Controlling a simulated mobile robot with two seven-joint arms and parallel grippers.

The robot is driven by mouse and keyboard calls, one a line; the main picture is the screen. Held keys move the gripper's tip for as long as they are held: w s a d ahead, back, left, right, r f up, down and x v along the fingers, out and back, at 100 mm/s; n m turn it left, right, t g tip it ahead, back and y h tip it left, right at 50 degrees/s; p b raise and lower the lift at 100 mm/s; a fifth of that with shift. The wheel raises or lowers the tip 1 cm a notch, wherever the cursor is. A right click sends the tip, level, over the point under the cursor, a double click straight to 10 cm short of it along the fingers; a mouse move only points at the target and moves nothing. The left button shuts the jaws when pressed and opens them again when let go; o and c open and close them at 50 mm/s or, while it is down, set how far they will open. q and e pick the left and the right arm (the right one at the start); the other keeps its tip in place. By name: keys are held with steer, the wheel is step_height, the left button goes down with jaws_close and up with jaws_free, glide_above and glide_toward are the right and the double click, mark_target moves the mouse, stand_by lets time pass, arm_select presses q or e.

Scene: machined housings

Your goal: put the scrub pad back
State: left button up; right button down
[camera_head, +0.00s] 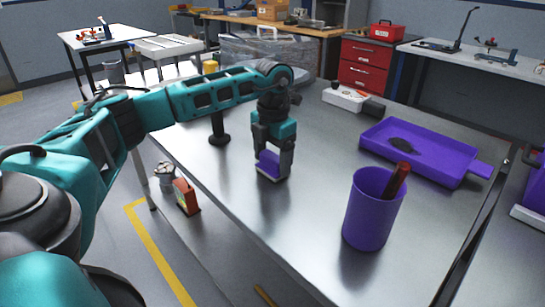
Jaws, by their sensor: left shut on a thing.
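My left gripper (272,162) points down over the steel table and is shut on the scrub pad (269,168). The scrub pad is a small purple block with a pale underside. Its lower edge is at or just above the table top; I cannot tell whether it touches. The fingers hide part of it. A purple tray (466,180) with a handle lies to the right, with a dark patch (402,145) on its floor. My right gripper is not in view.
A purple cup (367,225) holding a red-handled item (398,180) stands at the front right of the steel table (290,225). A white box (343,98) and a dark cylinder (374,108) lie farther back. The table between gripper and tray is clear.

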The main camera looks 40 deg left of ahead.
mark_target(273, 156)
arm_select(q)
steer(key=shift+f, duration=0.15)
steer(key=o, duration=0.9)
step_height(273, 156, up, 12)
steer(key=shift+d+r+p, duration=0.15)
steer(key=shift+p, duration=0.75)
